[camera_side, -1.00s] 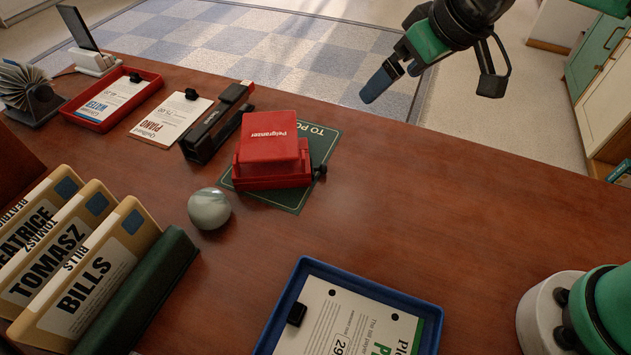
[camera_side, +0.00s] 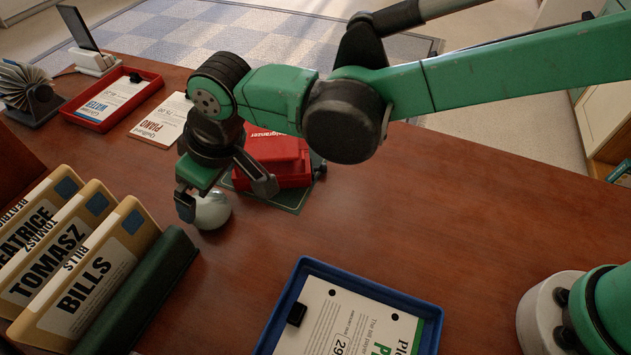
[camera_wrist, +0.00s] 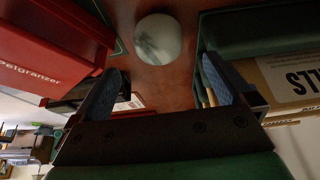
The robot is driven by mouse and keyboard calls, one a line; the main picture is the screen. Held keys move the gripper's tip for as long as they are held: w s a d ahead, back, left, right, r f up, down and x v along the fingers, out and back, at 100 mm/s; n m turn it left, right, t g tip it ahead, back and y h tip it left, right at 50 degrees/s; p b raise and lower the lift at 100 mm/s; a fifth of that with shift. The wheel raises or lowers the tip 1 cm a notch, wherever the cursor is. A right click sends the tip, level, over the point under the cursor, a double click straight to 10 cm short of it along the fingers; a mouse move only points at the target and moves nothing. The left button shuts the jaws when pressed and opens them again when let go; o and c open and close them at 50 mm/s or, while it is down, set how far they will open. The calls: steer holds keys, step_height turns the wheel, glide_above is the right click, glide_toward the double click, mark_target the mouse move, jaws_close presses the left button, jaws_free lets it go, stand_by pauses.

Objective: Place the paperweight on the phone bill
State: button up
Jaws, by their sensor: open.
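The paperweight, a pale glassy ball (camera_side: 213,212), stands on the brown desk in front of the red hole punch. My gripper (camera_side: 226,196) is low over it, with its fingers spread to either side. In the wrist view the ball (camera_wrist: 158,38) lies between the lines of my open fingers (camera_wrist: 162,86), a little beyond their tips. The fingers look empty. A sheet with partly cut-off print (camera_side: 345,320) lies in the blue tray (camera_side: 372,285) at the front; I cannot read whether it is the phone bill.
The red punch (camera_side: 290,172) stands close behind the ball on a green mat. Upright folders (camera_side: 85,275) with a dark green end (camera_side: 150,285) stand at left. A piano bill (camera_side: 160,120) and a red tray (camera_side: 150,95) with a water bill are at back left. The desk's right middle is clear.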

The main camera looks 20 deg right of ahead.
mark_target(207, 199)
steer(key=shift+x, duration=3.2)
jaws_close()
steer(key=shift+r, duration=0.1)
